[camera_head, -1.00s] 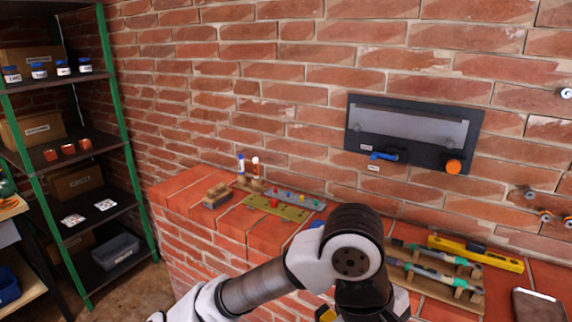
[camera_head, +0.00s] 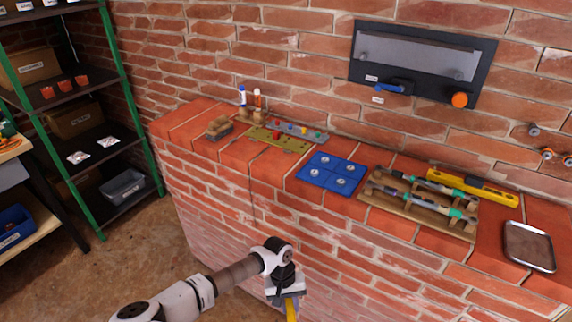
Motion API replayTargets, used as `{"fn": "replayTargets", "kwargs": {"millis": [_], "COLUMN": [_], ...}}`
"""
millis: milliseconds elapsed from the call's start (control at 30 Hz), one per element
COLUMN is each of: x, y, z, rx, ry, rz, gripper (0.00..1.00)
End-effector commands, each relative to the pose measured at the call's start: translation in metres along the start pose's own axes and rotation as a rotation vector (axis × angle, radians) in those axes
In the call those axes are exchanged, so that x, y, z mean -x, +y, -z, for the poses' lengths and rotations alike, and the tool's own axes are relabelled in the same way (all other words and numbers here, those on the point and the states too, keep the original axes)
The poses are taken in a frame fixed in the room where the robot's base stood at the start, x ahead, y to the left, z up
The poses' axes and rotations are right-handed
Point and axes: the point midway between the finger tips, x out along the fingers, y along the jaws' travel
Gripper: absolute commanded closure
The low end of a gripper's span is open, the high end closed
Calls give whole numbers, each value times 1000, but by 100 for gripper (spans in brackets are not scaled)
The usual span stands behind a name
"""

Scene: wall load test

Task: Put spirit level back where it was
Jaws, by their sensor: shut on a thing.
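A long yellow bar with a dark patch in its middle, which looks like a spirit level (camera_head: 500,194), lies on the brick ledge at the right, close to the wall. It is behind the wooden rack. My gripper (camera_head: 289,297) points down in front of the ledge's front face, at the bottom of the picture, well apart from that bar. It is shut on a yellow thing (camera_head: 291,309) hanging below it. The bottom edge cuts this thing off, so I cannot tell what it is.
On the ledge are a wooden rack with tools (camera_head: 408,210), a blue plate (camera_head: 315,178), a greenish board (camera_head: 266,139) and a metal tray (camera_head: 529,246). A dark panel (camera_head: 418,90) with an orange knob hangs on the wall. Shelves (camera_head: 90,145) stand at the left.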

Motion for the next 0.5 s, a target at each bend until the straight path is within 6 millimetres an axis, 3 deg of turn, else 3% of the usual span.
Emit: {"fn": "replayTargets", "kwargs": {"millis": [100,200,233,300,500], "x": [-26,-38,-36,-54,-62], "y": [-11,-17,-17,-18,-19], "z": [20,31,31,33,36], "rx": [-36,-62,-63,-60,-60], "ry": [-8,-9,-6,-10,-9], "rz": [11,18,20,12,13], "gripper": [100,100,100,100,100]}}
